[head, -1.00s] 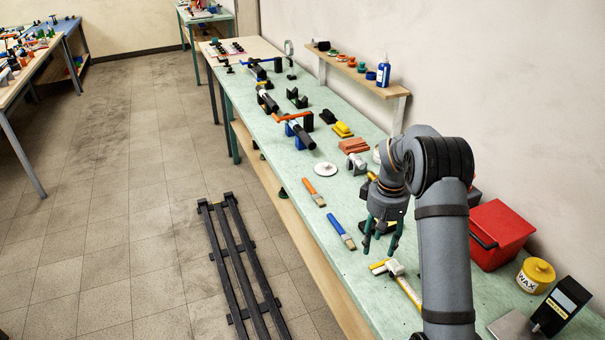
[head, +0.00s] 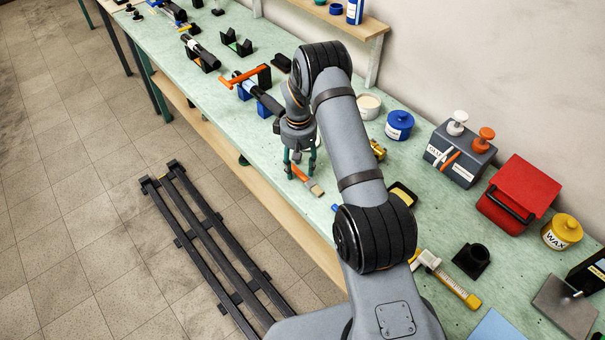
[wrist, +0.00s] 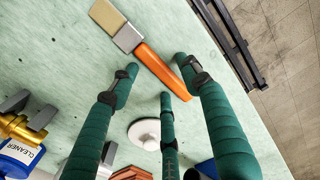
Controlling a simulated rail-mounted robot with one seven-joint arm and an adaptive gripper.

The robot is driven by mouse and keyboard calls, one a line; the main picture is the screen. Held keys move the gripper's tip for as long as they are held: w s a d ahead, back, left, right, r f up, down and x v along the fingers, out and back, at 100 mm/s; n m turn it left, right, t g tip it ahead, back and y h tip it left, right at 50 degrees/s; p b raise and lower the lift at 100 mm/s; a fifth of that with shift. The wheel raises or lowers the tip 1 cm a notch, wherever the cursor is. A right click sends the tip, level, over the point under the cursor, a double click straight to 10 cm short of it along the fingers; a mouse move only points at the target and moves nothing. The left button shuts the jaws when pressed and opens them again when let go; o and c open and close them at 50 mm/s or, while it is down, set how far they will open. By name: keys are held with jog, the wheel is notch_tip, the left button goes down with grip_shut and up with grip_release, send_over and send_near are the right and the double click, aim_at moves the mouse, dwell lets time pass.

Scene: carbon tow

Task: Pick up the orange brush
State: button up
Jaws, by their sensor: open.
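The orange brush (head: 301,175) lies flat on the pale green bench near its front edge, with an orange handle, metal ferrule and beige bristles. In the wrist view the brush (wrist: 157,66) lies slantwise, bristles at upper left. My gripper (head: 300,167), with green fingers, is open and empty over the handle. In the wrist view my gripper (wrist: 160,78) has its three fingertips spread about the handle end, part of which a finger hides. I cannot tell whether any fingertip touches it.
A white disc (wrist: 145,134) lies close to the fingers. A blue-lidded jar (head: 400,124), a grey box with two knobs (head: 460,150) and a red box (head: 516,198) stand to the right. A clamp holding an orange bar (head: 245,75) stands further along the bench.

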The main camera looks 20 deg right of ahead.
jog(key=shift+s, duration=0.25)
jog(key=shift+w, duration=0.1)
jog(key=shift+c, duration=1.4)
jog(key=c, duration=0.7)
jog(key=shift+c, duration=0.6)
jog(key=shift+r+b, duration=0.35)
jog(key=shift+r, duration=0.1)
jog(key=r+b, duration=0.1)
jog(key=d+r+b, duration=0.1)
jog(key=r, duration=0.1)
jog(key=shift+d+r, duration=0.1)
jog(key=shift+r, duration=0.2)
jog(key=s+d+r+b, duration=0.2)
jog(key=s+d+r, duration=0.2)
jog(key=d, duration=0.5)
notch_tip(320, 180, up, 2)
jog(key=shift+d+r, duration=0.25)
jog(key=shift+d, duration=0.05)
